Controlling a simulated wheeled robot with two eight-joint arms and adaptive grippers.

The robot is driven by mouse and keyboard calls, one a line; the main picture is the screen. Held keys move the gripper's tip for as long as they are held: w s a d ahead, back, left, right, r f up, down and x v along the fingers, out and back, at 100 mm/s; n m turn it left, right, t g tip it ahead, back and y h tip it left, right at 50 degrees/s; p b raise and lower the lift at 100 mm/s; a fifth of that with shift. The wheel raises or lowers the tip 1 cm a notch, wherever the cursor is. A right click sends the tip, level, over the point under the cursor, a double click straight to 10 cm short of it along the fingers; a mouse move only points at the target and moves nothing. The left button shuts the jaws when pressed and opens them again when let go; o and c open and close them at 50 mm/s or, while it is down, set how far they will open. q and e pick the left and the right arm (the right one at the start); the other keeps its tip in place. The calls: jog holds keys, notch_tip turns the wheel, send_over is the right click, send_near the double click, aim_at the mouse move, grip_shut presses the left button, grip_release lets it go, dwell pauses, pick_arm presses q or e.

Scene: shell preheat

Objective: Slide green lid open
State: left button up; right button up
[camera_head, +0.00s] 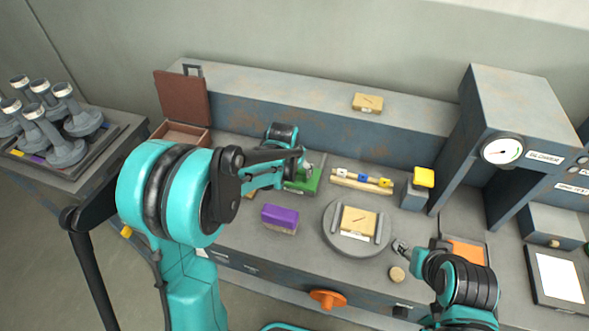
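The green lid (303,187) is on the workbench near the middle, below the raised back ledge. My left arm reaches across it from the left and hides part of it and what is under it. My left gripper (307,168) is at the lid's upper side; whether it touches the lid, and whether its fingers are open or shut, cannot be made out. My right gripper (400,247) is low over the bench, right of the round grey plate, well away from the lid. Its fingers are too small to read.
A purple-topped block (280,217) lies left of the round plate (342,244), which carries a tan block (358,222). A rack with coloured pieces (361,181) is right of the lid. An open brown box (183,108) stands left. A yellow button (424,177) stands right.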

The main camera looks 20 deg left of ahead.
pick_arm(q)
jog(key=w, duration=0.9)
jog(key=shift+w+d, duration=0.15)
jog(key=o, duration=1.7)
jog(key=shift+c, duration=0.2)
jog(key=v, duration=1.2)
